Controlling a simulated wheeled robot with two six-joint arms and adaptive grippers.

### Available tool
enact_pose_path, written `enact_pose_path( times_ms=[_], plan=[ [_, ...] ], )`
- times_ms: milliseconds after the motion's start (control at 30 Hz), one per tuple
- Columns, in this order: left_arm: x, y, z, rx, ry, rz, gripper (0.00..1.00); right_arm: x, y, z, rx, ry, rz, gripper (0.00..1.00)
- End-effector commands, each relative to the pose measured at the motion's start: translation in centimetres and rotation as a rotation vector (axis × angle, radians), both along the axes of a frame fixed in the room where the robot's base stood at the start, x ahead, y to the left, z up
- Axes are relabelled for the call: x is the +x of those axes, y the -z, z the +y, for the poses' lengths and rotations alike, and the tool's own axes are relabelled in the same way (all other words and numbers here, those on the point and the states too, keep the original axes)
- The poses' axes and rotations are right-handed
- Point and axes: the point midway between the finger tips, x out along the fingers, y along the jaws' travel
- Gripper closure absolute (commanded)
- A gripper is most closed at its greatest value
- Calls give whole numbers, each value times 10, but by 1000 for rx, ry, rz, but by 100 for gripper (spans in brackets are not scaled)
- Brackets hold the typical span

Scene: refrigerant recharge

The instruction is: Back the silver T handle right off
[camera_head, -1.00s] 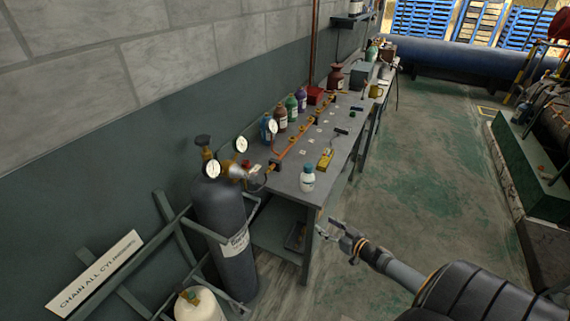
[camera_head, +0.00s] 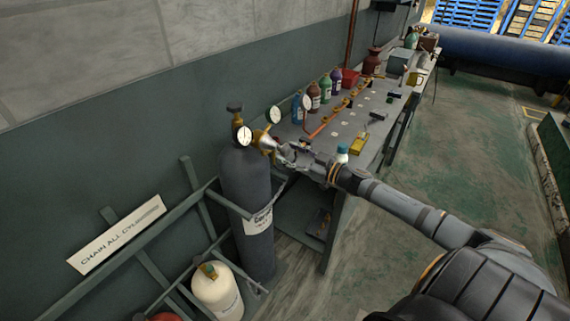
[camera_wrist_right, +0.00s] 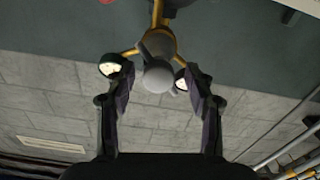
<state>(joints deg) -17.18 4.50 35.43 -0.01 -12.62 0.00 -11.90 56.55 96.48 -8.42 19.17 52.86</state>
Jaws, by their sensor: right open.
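The silver T handle (camera_head: 267,143) sticks out from the brass regulator on top of the dark grey cylinder (camera_head: 247,185). My right gripper (camera_head: 281,150) is at the handle's outer end. In the wrist view the handle (camera_wrist_right: 158,78) shows as a round pale end, with part of its crossbar at its side. The open fingers (camera_wrist_right: 159,74) stand on either side of it, with a gap visible at each. Whether a finger touches the handle cannot be told. My left gripper is in neither view.
Gauges (camera_head: 244,136) flank the regulator, close to my fingers. The grey workbench (camera_head: 343,160) with bottles and an orange pipe runs behind my right arm. A cream cylinder (camera_head: 217,292) stands in the rack in front. The floor on the right is clear.

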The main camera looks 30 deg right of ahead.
Motion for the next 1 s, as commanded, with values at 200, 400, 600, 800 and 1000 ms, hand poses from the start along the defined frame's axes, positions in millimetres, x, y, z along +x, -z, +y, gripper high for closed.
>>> enact_pose_path(
  times_ms=[200,400,600,800,1000],
  plan=[
    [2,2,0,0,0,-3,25,14,-1,5,3,0,2,46],
    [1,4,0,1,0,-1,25,19,0,7,3,3,6,46],
    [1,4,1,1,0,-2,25,20,0,8,1,2,8,46],
    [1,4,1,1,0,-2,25,20,0,8,1,2,8,62],
    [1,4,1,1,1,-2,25,20,0,8,0,2,7,89]
  ],
)
